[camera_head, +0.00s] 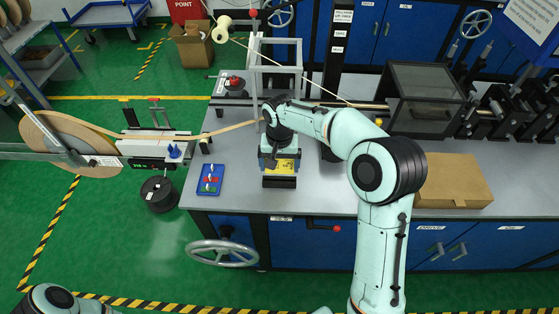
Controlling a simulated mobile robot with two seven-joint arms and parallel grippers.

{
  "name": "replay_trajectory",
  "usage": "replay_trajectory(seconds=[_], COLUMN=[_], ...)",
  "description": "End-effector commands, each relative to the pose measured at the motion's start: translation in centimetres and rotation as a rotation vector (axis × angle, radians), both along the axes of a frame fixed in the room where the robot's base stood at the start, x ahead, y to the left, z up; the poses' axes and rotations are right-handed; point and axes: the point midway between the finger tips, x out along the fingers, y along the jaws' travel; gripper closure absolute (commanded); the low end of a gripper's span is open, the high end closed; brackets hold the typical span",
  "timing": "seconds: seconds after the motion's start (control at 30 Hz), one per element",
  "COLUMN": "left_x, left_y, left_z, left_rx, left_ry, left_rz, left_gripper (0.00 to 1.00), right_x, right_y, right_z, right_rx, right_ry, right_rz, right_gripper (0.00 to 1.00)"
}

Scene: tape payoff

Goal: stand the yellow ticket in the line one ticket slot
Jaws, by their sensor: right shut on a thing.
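The yellow ticket (284,167) is the yellow piece at the front of the workbench, directly below my right wrist. My right gripper (279,156) points down at it and is shut on it; the fingertips are small and partly hidden by the wrist. A dark grey block (279,182) sits just below the yellow piece. I cannot tell whether it is the line one ticket slot or whether the ticket touches it. My left arm shows only at the bottom left edge, and its gripper is out of view.
A blue tray (210,179) with small coloured pieces lies left of my gripper. A cardboard box (452,181) is at the right, and a grey frame (276,52) stands behind. A tape runs from the large reel (47,140) to the bench. Bare bench lies right of the block.

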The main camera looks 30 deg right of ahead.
Motion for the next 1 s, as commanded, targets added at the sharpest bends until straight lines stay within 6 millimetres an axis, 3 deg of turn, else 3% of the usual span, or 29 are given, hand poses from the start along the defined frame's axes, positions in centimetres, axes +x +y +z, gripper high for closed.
replay_trajectory(seconds=[0.6, 1.0], left_x=[-1.8, -1.9], left_y=[0.0, 0.0], left_z=[-2.5, -2.7], left_rx=[0.0, 0.0], left_ry=[0.02, 0.021], left_rz=[0.0, 0.0], left_gripper=[0.57, 0.57], right_x=[0.0, 0.1], right_y=[0.0, 0.0], right_z=[-4.3, -4.8], right_rx=[0.0, 0.0], right_ry=[0.0, -0.001], right_rz=[0.0, 0.0], right_gripper=[0.35, 0.35])
